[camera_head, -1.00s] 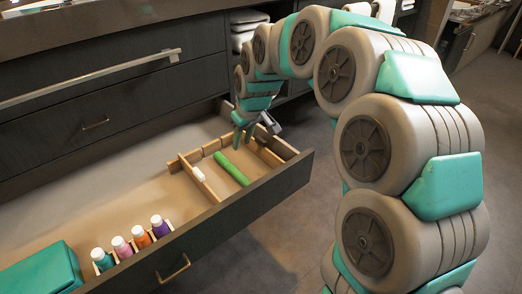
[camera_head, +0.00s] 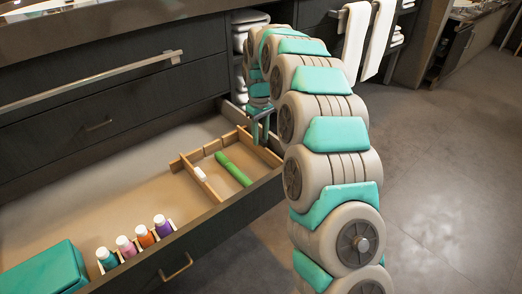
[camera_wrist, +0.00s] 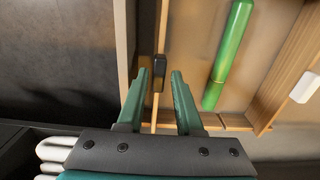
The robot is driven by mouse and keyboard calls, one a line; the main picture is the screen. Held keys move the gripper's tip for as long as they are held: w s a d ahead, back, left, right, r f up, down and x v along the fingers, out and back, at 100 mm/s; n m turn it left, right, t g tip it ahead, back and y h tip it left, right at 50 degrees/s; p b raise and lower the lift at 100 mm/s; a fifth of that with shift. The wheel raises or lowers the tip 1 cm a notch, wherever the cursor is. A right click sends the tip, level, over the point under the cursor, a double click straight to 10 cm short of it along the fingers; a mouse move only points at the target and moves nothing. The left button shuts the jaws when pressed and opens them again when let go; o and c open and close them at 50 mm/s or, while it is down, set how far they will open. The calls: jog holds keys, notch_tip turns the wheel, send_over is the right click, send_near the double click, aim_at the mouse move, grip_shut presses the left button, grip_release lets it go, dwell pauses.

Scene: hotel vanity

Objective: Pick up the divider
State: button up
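Thin light-wood divider slats stand in the right part of the open drawer. The slat nearest my gripper (camera_wrist: 161,75) is an upright wooden divider (camera_wrist: 163,25), which also shows in the head view (camera_head: 258,148). In the wrist view my gripper is open, with one green finger on each side of the divider's line. A small dark piece lies between the fingertips; I cannot tell what it is or whether the fingers touch anything. In the head view my gripper (camera_head: 261,130) is low over the drawer's right end, partly hidden by my arm.
A green tube (camera_head: 233,168) and a small white item (camera_head: 200,173) lie among the slats. Several small bottles (camera_head: 145,236) stand along the drawer front, beside a teal box (camera_head: 42,272). The drawer front (camera_head: 215,230) is a raised edge. The drawer's middle is clear.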

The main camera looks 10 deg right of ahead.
aim_at(260, 157)
notch_tip(260, 157, down, 5)
jog(key=shift+w, duration=0.15)
jog(key=shift+c, duration=0.2)
grip_shut()
dwell(0.3)
